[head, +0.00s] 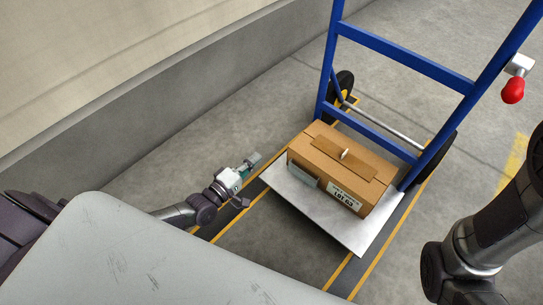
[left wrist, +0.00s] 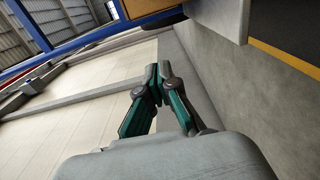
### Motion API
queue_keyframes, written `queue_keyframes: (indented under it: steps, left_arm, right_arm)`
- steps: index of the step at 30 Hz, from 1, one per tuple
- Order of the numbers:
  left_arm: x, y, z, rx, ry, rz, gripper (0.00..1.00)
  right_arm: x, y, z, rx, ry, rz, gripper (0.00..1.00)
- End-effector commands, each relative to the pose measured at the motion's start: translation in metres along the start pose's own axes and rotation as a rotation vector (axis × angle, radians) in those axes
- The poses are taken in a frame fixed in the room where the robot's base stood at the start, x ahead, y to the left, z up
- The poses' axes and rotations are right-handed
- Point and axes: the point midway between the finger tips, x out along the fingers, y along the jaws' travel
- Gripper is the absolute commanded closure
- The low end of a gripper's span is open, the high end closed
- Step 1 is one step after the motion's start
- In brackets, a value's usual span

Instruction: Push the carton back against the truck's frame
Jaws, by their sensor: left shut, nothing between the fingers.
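The brown cardboard carton (head: 338,170) lies on the grey toe plate (head: 318,211) of the blue hand truck (head: 403,60), close to the truck's lower frame. I cannot tell whether it touches the frame. A white label is on its front side and a small pale object shows on its top. My left gripper (head: 254,160) is shut and empty, to the left of the carton and apart from it. In the left wrist view the shut fingers (left wrist: 158,85) show, with the plate's edge (left wrist: 215,15) at the top. My right gripper is out of view; part of my right arm shows at right.
A grey kerb and pale wall (head: 130,90) run along the left. Yellow and dark floor stripes (head: 345,272) pass beneath the truck. A red knob (head: 512,90) is at the upper right.

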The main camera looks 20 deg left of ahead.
Motion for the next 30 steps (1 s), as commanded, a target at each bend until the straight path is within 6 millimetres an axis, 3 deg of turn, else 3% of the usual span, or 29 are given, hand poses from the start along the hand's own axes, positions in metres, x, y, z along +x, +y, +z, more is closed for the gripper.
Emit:
queue_keyframes:
  steps: [14, 21, 30]
  left_arm:
    - [0.095, -0.002, 0.002, 0.002, -0.001, 0.008, 1.0]
    - [0.101, 0.001, 0.034, -0.001, -0.001, 0.005, 1.0]
    - [0.102, 0.002, 0.041, 0.003, -0.001, 0.004, 1.0]
  right_arm:
    - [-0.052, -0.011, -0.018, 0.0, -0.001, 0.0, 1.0]
    - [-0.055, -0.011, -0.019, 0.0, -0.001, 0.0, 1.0]
    - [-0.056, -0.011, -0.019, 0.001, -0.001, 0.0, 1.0]
